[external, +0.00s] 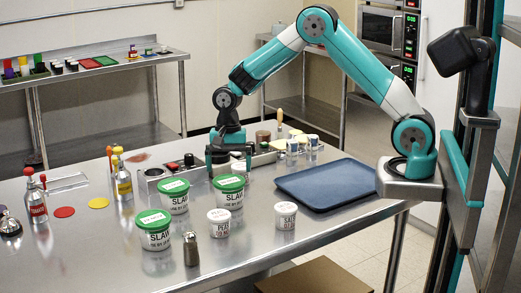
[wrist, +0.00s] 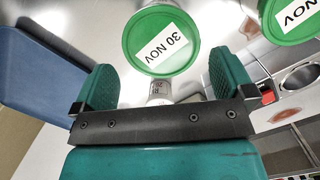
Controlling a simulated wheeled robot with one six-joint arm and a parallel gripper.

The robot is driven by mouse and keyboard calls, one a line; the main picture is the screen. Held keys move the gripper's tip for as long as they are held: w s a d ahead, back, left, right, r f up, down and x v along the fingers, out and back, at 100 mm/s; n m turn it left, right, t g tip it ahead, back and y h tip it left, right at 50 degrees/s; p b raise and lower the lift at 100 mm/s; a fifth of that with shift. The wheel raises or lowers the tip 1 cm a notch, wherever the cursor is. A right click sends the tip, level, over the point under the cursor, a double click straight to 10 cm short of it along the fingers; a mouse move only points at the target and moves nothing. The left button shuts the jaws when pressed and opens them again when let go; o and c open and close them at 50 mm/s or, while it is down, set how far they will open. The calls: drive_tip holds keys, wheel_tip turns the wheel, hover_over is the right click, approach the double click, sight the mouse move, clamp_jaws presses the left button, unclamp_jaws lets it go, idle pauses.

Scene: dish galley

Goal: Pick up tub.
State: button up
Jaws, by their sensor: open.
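Three tubs with green lids and SLAW labels stand on the steel table: a right one (external: 229,192), a middle one (external: 174,196) and a front one (external: 154,230). My gripper (external: 227,158) points down just behind the right one. In the wrist view, my gripper (wrist: 158,86) is open. A green lid marked 30 NOV (wrist: 160,42) lies just beyond the gap between its fingers, and a second green lid (wrist: 291,18) is at the top right. A small white labelled thing (wrist: 160,88) shows between the fingers, partly hidden by the gripper.
Two small white tubs stand in front, one left (external: 219,222) and one right (external: 285,215). A blue tray (external: 328,184) lies to the right. A pepper shaker (external: 191,249) is near the front edge. Bottles (external: 122,183) stand left. A steel holder (external: 155,175) lies behind the green-lidded tubs.

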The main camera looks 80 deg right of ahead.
sight(229, 180)
drive_tip(key=shift+a+f+p, duration=0.15)
drive_tip(key=shift+f+p, duration=0.65)
drive_tip(key=shift+f, duration=2.15)
drive_tip(key=c, duration=0.7)
